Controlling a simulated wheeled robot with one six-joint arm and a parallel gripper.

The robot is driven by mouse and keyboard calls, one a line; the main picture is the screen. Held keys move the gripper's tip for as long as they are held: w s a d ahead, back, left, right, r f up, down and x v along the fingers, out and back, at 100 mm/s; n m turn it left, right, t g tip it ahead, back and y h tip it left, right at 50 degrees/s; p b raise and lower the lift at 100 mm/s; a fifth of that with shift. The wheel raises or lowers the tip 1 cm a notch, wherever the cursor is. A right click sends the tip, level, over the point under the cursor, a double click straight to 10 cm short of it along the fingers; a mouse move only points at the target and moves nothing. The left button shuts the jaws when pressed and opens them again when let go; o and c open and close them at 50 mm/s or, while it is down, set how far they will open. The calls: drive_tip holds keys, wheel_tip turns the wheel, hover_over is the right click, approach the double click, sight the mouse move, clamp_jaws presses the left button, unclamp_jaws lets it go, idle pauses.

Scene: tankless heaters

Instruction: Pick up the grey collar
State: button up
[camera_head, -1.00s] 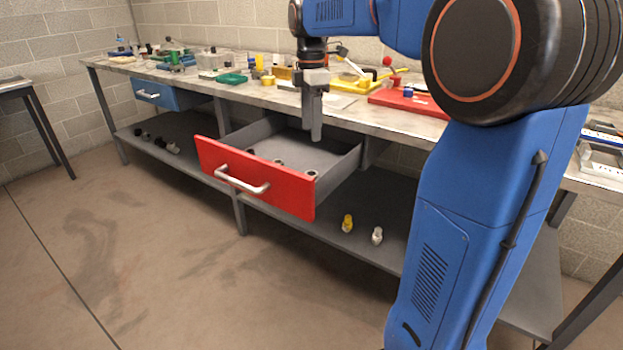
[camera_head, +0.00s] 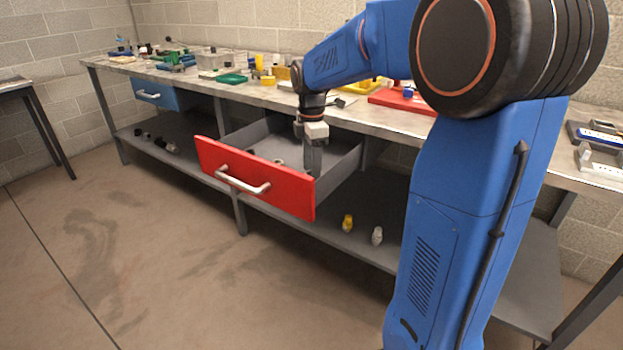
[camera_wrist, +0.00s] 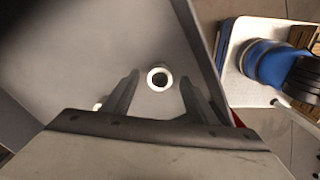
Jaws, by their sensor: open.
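A grey collar (camera_wrist: 150,77), a small pale ring with a dark hole, lies on the drawer floor in the wrist view. It sits ahead of and between the two fingers of my gripper (camera_wrist: 157,95), which are open with no contact visible. In the head view my gripper (camera_head: 312,172) points down inside the open red-fronted drawer (camera_head: 225,170), near its right front corner. There the gripper hides the spot where this collar lies. Another small ring (camera_head: 279,162) lies further left in the drawer.
The drawer's front and side walls stand close around my gripper. A pale piece (camera_wrist: 98,106) shows beside the left finger. The worktop (camera_head: 262,93) above carries many items. A yellow fitting (camera_head: 347,222) and a white fitting (camera_head: 377,236) stand on the lower shelf (camera_head: 330,240).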

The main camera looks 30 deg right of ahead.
drive_tip(key=shift+f, duration=0.8)
drive_tip(key=c, duration=1.2)
drive_tip(key=shift+o, duration=0.2)
drive_tip(key=shift+r, duration=0.15)
wheel_tip(320, 180, up, 10)
